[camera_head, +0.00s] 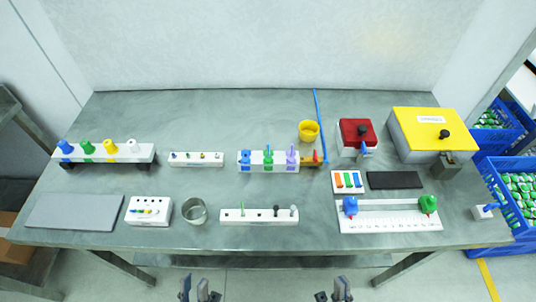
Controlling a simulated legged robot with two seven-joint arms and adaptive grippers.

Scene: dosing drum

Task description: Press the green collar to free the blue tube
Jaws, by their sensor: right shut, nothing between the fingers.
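A thin blue tube (317,112) runs from the back edge of the table down to the right end of a white block (256,169). There it meets a small orange fitting (311,158). The block carries blue, green and purple fittings; the green fitting (268,157) is in the middle. A green collar at the tube's end is too small to make out. My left gripper (196,290) is at the bottom edge, off the table's front; its jaw state is unclear. My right gripper (332,291) is shut and empty, also in front of the table. Both are far from the tube.
A yellow cup (308,130) stands beside the tube, and a red-topped box (357,136) is on its right. A white rack (259,215) with several pegs and a metal cup (194,211) stand near the front edge. A slider rail (390,222) lies at front right.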

